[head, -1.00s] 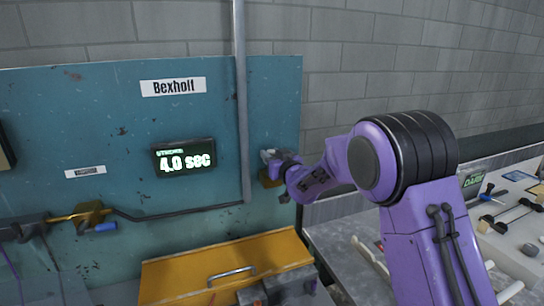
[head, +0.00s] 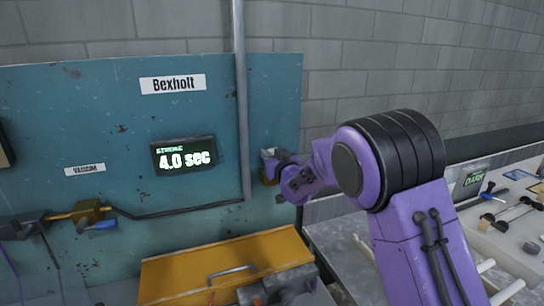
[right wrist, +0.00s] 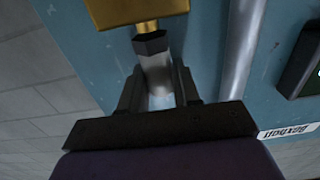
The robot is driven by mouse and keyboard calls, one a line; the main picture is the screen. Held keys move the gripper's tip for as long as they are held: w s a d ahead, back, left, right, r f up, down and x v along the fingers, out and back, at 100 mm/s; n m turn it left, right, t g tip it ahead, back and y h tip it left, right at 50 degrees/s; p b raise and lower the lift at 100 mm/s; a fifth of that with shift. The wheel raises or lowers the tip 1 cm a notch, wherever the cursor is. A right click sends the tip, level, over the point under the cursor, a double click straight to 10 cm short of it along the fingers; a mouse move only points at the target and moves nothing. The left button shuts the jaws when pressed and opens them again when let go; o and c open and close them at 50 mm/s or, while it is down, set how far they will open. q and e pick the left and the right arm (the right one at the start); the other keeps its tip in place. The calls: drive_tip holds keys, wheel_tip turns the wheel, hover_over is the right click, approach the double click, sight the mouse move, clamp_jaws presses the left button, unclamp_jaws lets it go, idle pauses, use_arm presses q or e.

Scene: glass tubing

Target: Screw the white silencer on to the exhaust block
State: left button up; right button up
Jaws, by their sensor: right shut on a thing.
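The exhaust block is a brass block (right wrist: 135,10) at the top of the right wrist view, with a short brass stub facing my gripper. In the head view the block (head: 269,177) is on the right part of the teal panel, partly hidden by my gripper. My right gripper (right wrist: 160,98) is shut on the silencer (right wrist: 157,72), a pale grey-white cylinder with a dark hexagonal collar. The collar is at the stub, roughly in line with it; I cannot tell whether the threads are engaged. In the head view my right gripper (head: 276,163) is at the panel. My left gripper is not in view.
A grey vertical pipe (head: 242,110) runs close left of the block. A display (head: 184,155) reads 4.0 sec. A brass valve with a blue handle (head: 103,225) is at left. A yellow cover (head: 215,262) lies below. A tray of tools (head: 515,225) is at right.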

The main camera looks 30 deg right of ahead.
drive_tip(key=h, duration=0.1)
drive_tip(key=m+g+h+p, duration=0.1)
drive_tip(key=shift+a+r+m+h, duration=0.1)
drive_tip(key=shift+r+m+h, duration=0.1)
drive_tip(key=shift+m+h, duration=0.5)
drive_tip(key=shift+h, duration=0.1)
drive_tip(key=shift+f, duration=0.1)
